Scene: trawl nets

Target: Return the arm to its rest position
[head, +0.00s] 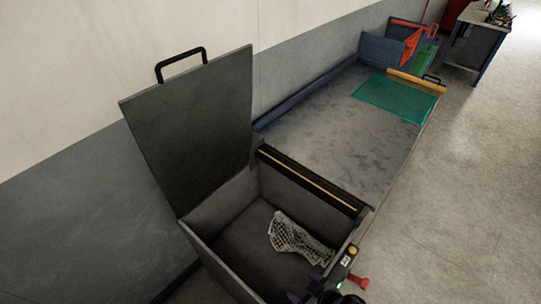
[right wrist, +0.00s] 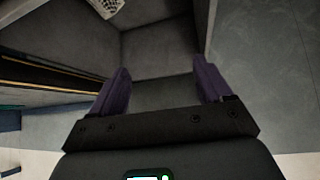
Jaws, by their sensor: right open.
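My right gripper (head: 308,285) is at the bottom of the head view, by the near right edge of the open grey box (head: 215,260). In the right wrist view its two purple fingers (right wrist: 162,75) are spread wide with nothing between them, pointing toward the inside of the box. A pale bundled net (head: 298,240) lies on the box floor, apart from the gripper; part of it shows at the top of the right wrist view (right wrist: 105,6). My left gripper is not in view.
The box lid (head: 195,125) with a black handle stands open near the wall. Beyond the box is a long grey table (head: 335,125) with a green net sheet (head: 396,97) and a yellow bar (head: 417,80). The floor at right is clear.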

